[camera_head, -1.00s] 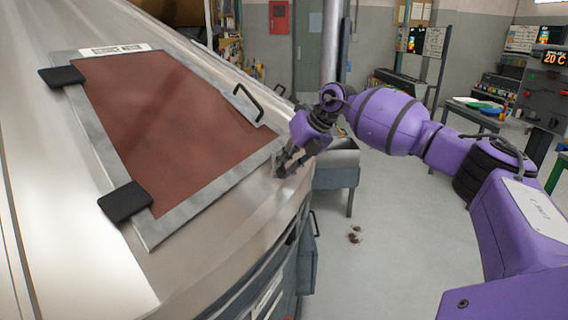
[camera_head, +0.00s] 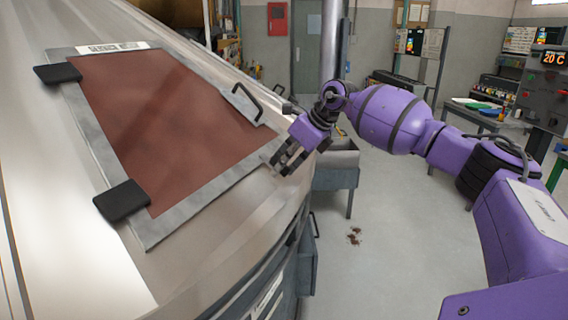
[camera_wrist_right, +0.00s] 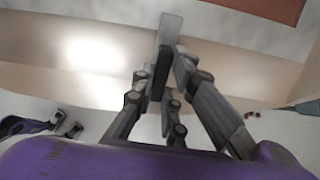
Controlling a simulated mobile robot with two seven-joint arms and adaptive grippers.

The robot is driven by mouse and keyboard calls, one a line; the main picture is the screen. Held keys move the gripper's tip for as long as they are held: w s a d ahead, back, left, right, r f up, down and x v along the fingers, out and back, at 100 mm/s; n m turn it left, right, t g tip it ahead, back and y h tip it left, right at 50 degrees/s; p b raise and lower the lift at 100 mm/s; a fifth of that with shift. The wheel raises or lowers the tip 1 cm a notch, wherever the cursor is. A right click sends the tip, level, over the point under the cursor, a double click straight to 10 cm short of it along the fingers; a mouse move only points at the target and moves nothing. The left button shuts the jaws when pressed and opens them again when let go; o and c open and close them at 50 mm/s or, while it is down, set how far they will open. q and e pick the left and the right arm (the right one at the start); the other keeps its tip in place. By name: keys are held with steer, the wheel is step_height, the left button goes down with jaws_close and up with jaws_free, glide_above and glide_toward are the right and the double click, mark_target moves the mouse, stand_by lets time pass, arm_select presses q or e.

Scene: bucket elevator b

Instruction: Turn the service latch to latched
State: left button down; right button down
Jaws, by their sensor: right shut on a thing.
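The service latch, a small pale grey tab (camera_wrist_right: 170,28), sticks out between my fingers in the wrist view. My right gripper (camera_wrist_right: 168,68) is shut on it. In the head view the right gripper (camera_head: 280,164) sits at the lower right corner of the framed red-brown panel (camera_head: 160,130), against the rounded edge of the metal housing. There the fingers mostly hide the latch, so its exact angle cannot be told. A purple and dark part at the left of the wrist view, seemingly my left gripper (camera_wrist_right: 65,124), is too small to read.
The panel has a black handle (camera_head: 247,102) near the gripper and two black hinges (camera_head: 122,201) on its left side. A grey metal bin (camera_head: 336,165) stands just beyond the gripper. The floor to the right is open, with small brown debris (camera_head: 354,236).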

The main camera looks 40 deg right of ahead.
steer(key=shift+n, duration=0.4)
steer(key=c, duration=1.9)
jaws_free()
steer(key=shift+c, duration=0.2)
arm_select(q)
steer(key=shift+s+f, duration=0.15)
steer(key=shift+s, duration=0.2)
arm_select(e)
steer(key=shift+o, duration=0.9)
arm_select(q)
steer(key=shift+w, duration=0.1)
arm_select(e)
steer(key=shift+r, duration=0.15)
arm_select(q)
steer(key=shift+w, duration=0.1)
arm_select(e)
steer(key=v, duration=1.1)
steer(key=shift+s+r, duration=0.2)
steer(key=shift+r, duration=0.1)
steer(key=shift+d, duration=0.1)
